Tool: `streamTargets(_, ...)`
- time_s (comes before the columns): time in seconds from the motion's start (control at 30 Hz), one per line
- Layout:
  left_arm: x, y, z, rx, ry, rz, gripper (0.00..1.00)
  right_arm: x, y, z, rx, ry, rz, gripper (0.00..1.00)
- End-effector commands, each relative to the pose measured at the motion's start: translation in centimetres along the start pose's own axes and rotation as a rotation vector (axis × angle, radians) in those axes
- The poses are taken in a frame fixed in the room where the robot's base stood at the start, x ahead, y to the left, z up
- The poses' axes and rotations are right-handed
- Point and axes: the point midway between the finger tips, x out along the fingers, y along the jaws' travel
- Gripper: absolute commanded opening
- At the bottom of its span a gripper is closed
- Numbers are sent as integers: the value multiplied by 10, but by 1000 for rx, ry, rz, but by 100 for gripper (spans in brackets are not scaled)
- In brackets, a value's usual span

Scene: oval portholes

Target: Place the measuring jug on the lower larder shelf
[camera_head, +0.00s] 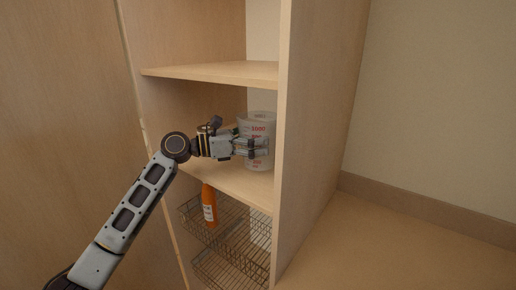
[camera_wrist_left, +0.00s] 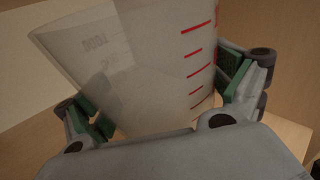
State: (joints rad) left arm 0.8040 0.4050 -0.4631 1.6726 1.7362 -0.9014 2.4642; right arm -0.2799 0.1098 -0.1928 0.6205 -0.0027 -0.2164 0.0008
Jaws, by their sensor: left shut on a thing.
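The measuring jug (camera_head: 259,126) is clear with red markings and looks upright in the larder, over the lower shelf (camera_head: 232,180). I cannot tell whether its base touches the shelf. My left gripper (camera_head: 252,147) is shut on the jug from its left side, with fingers around its body. In the left wrist view, the jug (camera_wrist_left: 150,60) fills the space between the green-padded fingers (camera_wrist_left: 165,100). The jug's right edge is close to the larder's right side panel (camera_head: 310,120) in the head view. My right gripper is not in view.
An upper shelf (camera_head: 215,73) is above the gripper. The lower shelf's front left part is clear. A bare countertop (camera_head: 400,245) lies to the right.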

Motion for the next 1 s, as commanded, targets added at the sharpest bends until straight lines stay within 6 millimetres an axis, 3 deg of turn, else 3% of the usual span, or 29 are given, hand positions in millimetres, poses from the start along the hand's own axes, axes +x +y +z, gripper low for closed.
streamTargets(0.27, 0, 1, -25, 0, 0, 0, 62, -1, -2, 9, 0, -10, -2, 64)
streamTargets(0.5, 0, 1, -27, 1, 0, 0, 62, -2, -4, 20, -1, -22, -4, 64)
streamTargets(0.7, 0, 1, -29, -1, 0, 0, 62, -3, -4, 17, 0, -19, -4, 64)
streamTargets(0.73, 0, 1, -29, -1, 0, 0, 97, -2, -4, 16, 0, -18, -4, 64)
streamTargets(1.0, 0, 2, -29, 0, 0, 0, 100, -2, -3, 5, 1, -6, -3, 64)
